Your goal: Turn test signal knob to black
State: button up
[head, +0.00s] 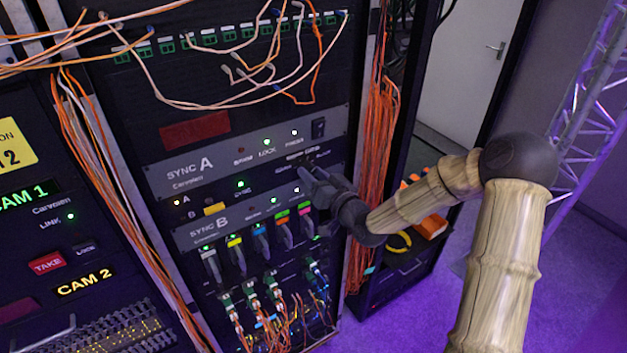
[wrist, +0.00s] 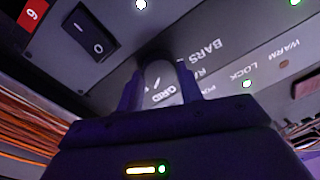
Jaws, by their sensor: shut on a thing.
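The test signal knob (wrist: 158,74) is between the two fingers of my gripper (wrist: 160,92) in the wrist view. The fingers are shut on its sides. I cannot tell which position the knob points to, and no black label is readable. In the head view my gripper (head: 306,174) reaches in from the right to the strip between the SYNC A panel (head: 220,161) and the SYNC B panel (head: 250,225), and it hides the knob.
A rocker switch (wrist: 89,32) is close by in the wrist view. Orange cables (head: 378,150) hang down the rack's right side. Plugs and loose cables (head: 260,300) fill the lower rack. A truss (head: 600,100) stands at the far right.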

jog(key=shift+m+b, duration=0.35)
jog(key=shift+m, duration=0.85)
jog(key=o, duration=1)
jog(key=shift+s+d, duration=0.1)
jog(key=b+v, duration=0.7)
jog(key=v, duration=0.1)
jog(key=b+v, duration=0.7)
jog(key=v, duration=0.2)
jog(key=shift+s+f, duration=0.1)
jog(key=shift+f, duration=0.15)
